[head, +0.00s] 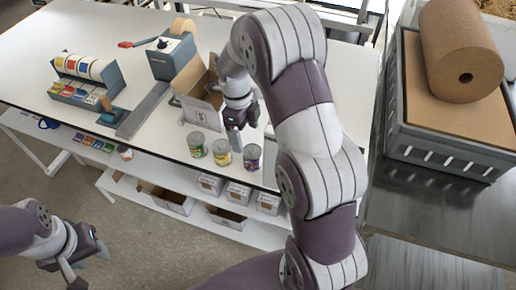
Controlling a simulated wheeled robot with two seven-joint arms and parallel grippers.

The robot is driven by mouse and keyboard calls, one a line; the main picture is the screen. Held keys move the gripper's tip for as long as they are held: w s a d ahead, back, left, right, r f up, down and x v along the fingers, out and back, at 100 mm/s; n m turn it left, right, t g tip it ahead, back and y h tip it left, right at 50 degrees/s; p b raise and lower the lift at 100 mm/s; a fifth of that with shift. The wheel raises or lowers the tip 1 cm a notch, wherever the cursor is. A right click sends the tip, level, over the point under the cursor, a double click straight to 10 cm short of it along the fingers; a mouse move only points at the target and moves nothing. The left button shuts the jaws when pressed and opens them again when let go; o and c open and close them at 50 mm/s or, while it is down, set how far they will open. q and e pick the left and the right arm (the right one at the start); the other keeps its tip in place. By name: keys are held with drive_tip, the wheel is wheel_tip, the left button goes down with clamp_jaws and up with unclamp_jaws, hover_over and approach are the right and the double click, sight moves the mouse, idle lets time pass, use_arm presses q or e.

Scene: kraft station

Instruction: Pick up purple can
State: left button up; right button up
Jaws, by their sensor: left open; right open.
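The purple can (252,157) stands upright near the front edge of the white table, the rightmost in a row of cans. A yellow can (222,152) stands just left of it, and a green can (197,145) stands further left. My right gripper (243,131) is open above and behind the purple can, apart from it as far as I can tell. One of its fingers points down behind the gap between the yellow and purple cans. My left gripper (79,272) is open and empty at the lower left, over the floor away from the table.
An open cardboard box (198,90) stands behind the cans, close to my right gripper. A blue-grey tape machine (172,58) and a rack of coloured rolls (88,70) stand further left. Small boxes (238,193) sit on the lower shelf. A brown paper roll (460,50) is at right.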

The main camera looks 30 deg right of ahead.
sight(249, 151)
drive_tip(key=shift+m, duration=0.6)
drive_tip(key=f, duration=0.2)
drive_tip(key=f+p, duration=0.1)
drive_tip(key=f, duration=0.1)
drive_tip(key=f+p, duration=0.1)
drive_tip(key=f, duration=0.2)
drive_tip(key=shift+s+d, duration=0.1)
drive_tip(key=shift+d, duration=0.3)
drive_tip(key=f+p, duration=0.2)
drive_tip(key=f, duration=0.1)
drive_tip(key=d+f+p, duration=0.1)
drive_tip(key=f, duration=0.1)
drive_tip(key=shift+s, duration=0.4)
drive_tip(key=shift+w+f, duration=0.1)
drive_tip(key=shift+f, duration=0.15)
drive_tip(key=c, duration=1.1)
drive_tip(key=shift+c, duration=0.5)
drive_tip(key=shift+r, duration=0.15)
